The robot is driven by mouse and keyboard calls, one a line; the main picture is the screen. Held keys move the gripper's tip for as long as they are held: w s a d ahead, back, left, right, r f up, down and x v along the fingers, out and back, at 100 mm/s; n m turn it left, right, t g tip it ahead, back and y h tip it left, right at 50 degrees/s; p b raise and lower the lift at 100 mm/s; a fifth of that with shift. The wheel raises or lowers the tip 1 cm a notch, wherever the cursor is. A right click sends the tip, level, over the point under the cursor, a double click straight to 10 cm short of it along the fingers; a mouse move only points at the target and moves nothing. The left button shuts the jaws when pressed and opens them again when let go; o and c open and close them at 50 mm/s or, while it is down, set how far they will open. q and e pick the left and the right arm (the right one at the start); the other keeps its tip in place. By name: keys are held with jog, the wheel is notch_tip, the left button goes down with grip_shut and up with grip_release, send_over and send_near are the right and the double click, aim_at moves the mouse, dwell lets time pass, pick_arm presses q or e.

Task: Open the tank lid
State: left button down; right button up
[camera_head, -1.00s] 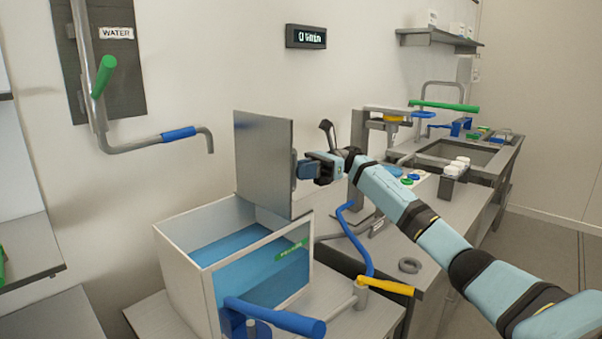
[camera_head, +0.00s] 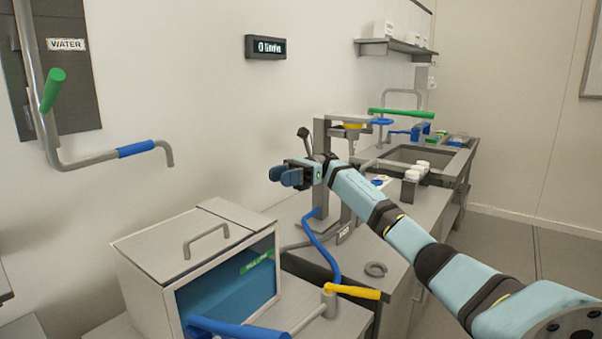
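The tank (camera_head: 150,300) is a box with a clear front wall, blue liquid inside and a green label. Its grey lid (camera_head: 165,254) lies flat over the top, down on the rim, with a bar handle (camera_head: 207,240) standing up from it. A second flat panel (camera_head: 236,214) covers the top's back right part. My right gripper (camera_head: 283,175) is in the air behind and above the tank, to the right of the lid handle and apart from it. Its blue fingers show a gap and hold nothing. My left gripper is out of view.
A blue-handled lever (camera_head: 235,328) and a yellow-handled valve (camera_head: 352,291) stand at the tank's front right. A blue hose (camera_head: 322,250) runs beside it. A press-like stand (camera_head: 321,140) is behind my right wrist. A water pipe (camera_head: 90,161) hangs on the left wall.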

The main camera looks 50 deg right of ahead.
jog(key=d, duration=0.8)
jog(key=shift+s+d+f, duration=0.15)
jog(key=shift+s, duration=0.1)
